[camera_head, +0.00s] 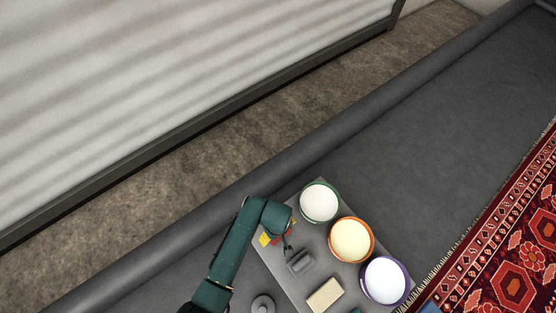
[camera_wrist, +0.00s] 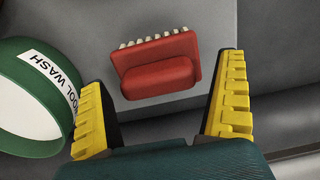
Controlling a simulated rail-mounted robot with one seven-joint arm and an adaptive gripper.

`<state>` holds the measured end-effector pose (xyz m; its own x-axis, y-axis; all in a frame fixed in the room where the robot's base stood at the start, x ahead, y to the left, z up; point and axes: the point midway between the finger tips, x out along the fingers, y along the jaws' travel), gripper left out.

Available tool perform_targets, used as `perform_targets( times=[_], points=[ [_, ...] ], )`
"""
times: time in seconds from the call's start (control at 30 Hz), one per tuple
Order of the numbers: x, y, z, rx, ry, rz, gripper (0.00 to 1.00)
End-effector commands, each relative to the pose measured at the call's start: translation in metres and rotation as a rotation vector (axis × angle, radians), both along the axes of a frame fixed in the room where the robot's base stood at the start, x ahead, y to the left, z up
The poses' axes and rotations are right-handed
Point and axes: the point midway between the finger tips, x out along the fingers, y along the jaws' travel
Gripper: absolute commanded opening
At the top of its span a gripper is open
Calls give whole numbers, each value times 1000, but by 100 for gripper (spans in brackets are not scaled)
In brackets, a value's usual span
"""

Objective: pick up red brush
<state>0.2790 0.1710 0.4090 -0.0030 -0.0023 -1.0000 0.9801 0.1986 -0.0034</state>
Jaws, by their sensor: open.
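The red brush (camera_wrist: 158,75) lies on a grey surface in the wrist view, with a row of pale bristle tufts along its far edge. My gripper (camera_wrist: 162,80) is open, with one yellow ridged finger on each side of the picture. The brush shows between and beyond the fingers, apart from both, closer to the right finger's tip. In the head view my gripper (camera_head: 277,238) is over the far left part of the grey board, and my arm hides most of the brush there.
A green-rimmed tub (camera_head: 319,202) stands close by; its label reading "OOL WASH" shows left of my fingers in the wrist view (camera_wrist: 36,100). Orange-rimmed (camera_head: 351,240) and purple-rimmed (camera_head: 385,281) tubs, a dark grey object (camera_head: 299,262) and a beige block (camera_head: 325,294) share the board.

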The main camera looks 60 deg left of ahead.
Motion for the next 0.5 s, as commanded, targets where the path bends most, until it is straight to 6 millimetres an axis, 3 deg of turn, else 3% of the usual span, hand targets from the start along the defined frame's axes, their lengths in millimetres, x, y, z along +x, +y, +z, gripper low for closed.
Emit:
perform_targets(
  times=[0.2, 0.5],
  points=[
    [1, 1, -2, 3, -3, 0, 100],
    [1, 1, -2, 3, -3, 0, 44]
  ],
)
